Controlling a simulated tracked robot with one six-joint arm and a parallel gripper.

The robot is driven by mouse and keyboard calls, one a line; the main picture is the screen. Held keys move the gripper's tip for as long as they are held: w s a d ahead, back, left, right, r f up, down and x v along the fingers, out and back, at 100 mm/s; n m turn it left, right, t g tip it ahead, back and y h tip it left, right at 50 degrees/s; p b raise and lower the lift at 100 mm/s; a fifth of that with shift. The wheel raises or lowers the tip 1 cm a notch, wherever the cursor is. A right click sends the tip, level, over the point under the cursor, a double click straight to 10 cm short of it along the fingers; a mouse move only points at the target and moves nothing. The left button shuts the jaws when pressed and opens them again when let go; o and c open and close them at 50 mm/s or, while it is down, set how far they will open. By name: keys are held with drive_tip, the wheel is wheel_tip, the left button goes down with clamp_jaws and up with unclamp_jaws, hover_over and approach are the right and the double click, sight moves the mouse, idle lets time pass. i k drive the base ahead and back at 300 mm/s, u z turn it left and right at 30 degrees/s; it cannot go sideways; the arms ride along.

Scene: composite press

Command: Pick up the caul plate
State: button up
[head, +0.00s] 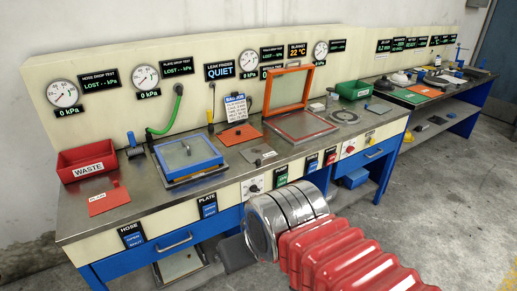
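I cannot tell for sure which piece is the caul plate. A small flat grey metal plate (260,155) lies on the steel bench top, in front of the orange mat, with a small dark spot on it. Another flat grey plate (343,116) with a round mark lies further right, beside the open orange frame. My arm, with a silver wrist and red ribbed sleeve, reaches in from the lower right, in front of the bench. A dark grey block at its far end (236,254) seems to be my gripper, low by the bench front. Its fingers do not show clearly.
A blue-framed box (187,157) with a green hose behind it stands at left, near a red waste bin (88,160) and red card (109,200). The orange-framed lid (289,88) stands open. A green bin (353,90) is behind at right. Bare steel lies between.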

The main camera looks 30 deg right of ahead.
sight(254, 154)
drive_tip(key=i, duration=1.15)
drive_tip(key=u, duration=0.1)
